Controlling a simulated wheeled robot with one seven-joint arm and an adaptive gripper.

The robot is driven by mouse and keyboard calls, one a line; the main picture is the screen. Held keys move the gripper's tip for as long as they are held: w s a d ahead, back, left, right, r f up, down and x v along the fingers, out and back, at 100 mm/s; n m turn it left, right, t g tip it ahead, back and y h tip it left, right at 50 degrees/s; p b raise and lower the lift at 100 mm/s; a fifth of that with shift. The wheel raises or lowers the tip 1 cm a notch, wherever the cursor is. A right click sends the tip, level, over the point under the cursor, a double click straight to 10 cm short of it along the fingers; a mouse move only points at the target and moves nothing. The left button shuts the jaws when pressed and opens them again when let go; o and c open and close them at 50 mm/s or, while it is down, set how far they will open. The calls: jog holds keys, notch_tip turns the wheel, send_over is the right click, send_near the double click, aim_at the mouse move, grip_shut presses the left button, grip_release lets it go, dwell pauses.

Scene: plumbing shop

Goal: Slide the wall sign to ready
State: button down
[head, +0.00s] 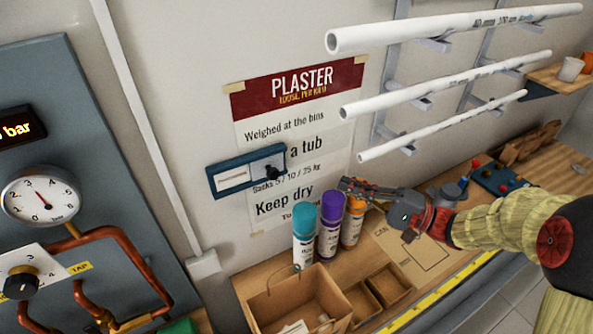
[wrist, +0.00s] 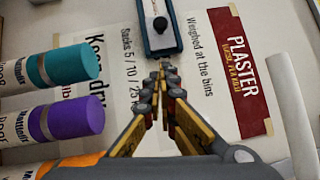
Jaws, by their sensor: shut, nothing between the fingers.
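The wall sign (head: 246,171) is a blue slider frame fixed over the plaster poster, with a pale window at its left and a dark knob (head: 271,171) at its right end. In the wrist view the sign (wrist: 154,45) is at the top, with the knob (wrist: 160,25) standing out from it. Any word in the window is too small to read. My gripper (head: 345,183) is shut and empty, in front of the wall to the right of and slightly below the sign. In the wrist view its fingertips (wrist: 162,66) point toward the sign's near end, apart from the knob.
Teal (head: 304,234), purple (head: 330,225) and orange (head: 352,220) capped cans stand on the bench below my gripper. An open cardboard box (head: 281,296) is in front of them. White pipes (head: 450,85) on wall brackets jut out at upper right. A gauge panel (head: 60,150) is at left.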

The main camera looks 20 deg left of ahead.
send_near(274, 166)
jog(key=w, duration=0.3)
jog(key=s+a, duration=0.2)
jog(key=a, duration=0.1)
jog(key=shift+a+r, duration=0.1)
jog(key=shift+a, duration=0.05)
jog(key=shift+s+a, duration=0.35)
jog(key=shift+a, duration=0.05)
jog(key=shift+s+a, duration=0.1)
jog(key=shift+s, duration=0.05)
jog(key=s+a+b, duration=0.3)
jog(key=s+a, duration=0.2)
jog(key=s, duration=0.2)
jog(key=shift+a+b, duration=0.3)
jog(key=shift+a, duration=0.05)
